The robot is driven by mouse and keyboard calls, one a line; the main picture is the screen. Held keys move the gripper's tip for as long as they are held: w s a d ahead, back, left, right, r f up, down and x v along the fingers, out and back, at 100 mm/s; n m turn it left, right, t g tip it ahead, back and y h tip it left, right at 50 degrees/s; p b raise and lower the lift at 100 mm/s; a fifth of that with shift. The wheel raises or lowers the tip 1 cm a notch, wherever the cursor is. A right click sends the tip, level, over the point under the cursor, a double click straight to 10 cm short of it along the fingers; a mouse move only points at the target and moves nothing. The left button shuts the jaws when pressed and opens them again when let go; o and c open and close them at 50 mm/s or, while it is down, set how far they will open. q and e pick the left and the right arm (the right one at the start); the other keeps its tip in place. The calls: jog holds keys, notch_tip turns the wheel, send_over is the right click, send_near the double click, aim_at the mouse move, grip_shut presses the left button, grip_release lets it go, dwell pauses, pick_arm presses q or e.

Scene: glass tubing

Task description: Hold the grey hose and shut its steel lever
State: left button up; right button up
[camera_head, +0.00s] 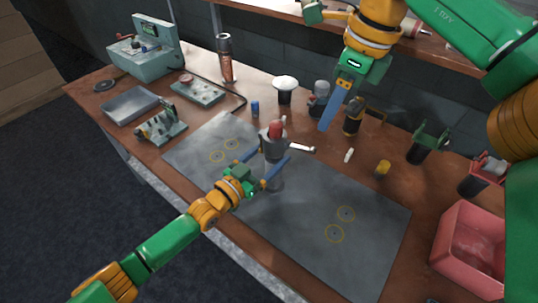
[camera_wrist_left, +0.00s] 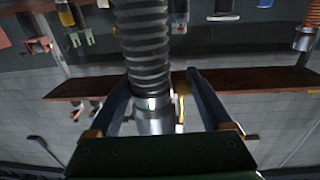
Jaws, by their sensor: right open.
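The grey hose fitting (camera_head: 272,147) stands upright on the dark mat, with a red top. Its steel lever (camera_head: 302,148) sticks out to the right. The left wrist view shows the ribbed grey hose (camera_wrist_left: 145,50) with a metal collar between the fingers. My left gripper (camera_head: 262,170) has its blue fingers on either side of the fitting, and it also shows in the left wrist view (camera_wrist_left: 158,88). The fingers look apart, with a gap to the hose on the right. My right gripper (camera_head: 328,112) is open and empty above the table's back, up and right of the lever.
The dark mat (camera_head: 310,230) has yellow ring marks and is mostly bare. A pink bin (camera_head: 468,248) stands at the right edge.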

pick_arm(q)
grip_shut()
pick_arm(e)
jog(key=shift+c, duration=0.4)
jog(key=shift+r+n, duration=0.15)
jog(key=shift+n, duration=0.15)
jog(key=c, duration=0.4)
jog(key=a+r+n, duration=0.1)
jog(key=n, duration=0.2)
jog(key=r+n+h, duration=0.1)
jog(key=n, duration=0.2)
jog(key=a+r+n+t+h, duration=0.1)
jog(key=n, duration=0.1)
jog(key=shift+w+a+r+n, duration=0.2)
jog(key=shift+w+a+n, duration=0.15)
jog(key=shift+w+n, duration=0.05)
grip_shut()
jog(key=shift+s+a+r+n+t+h, duration=0.1)
jog(key=shift+s+a+r+n+h, duration=0.3)
jog(key=shift+n, duration=1.05)
jog(key=shift+s+a+r+n+t+h, duration=0.1)
jog(key=shift+s+a+r+n+h, duration=0.25)
jog(key=shift+n, duration=1.05)
jog(key=shift+s+a+r+n+t+h, duration=0.1)
jog(key=shift+s+a+r+n+h, duration=0.3)
jog(key=shift+n, duration=1.05)
jog(key=shift+w+a, duration=0.1)
jog(key=shift+w, duration=0.05)
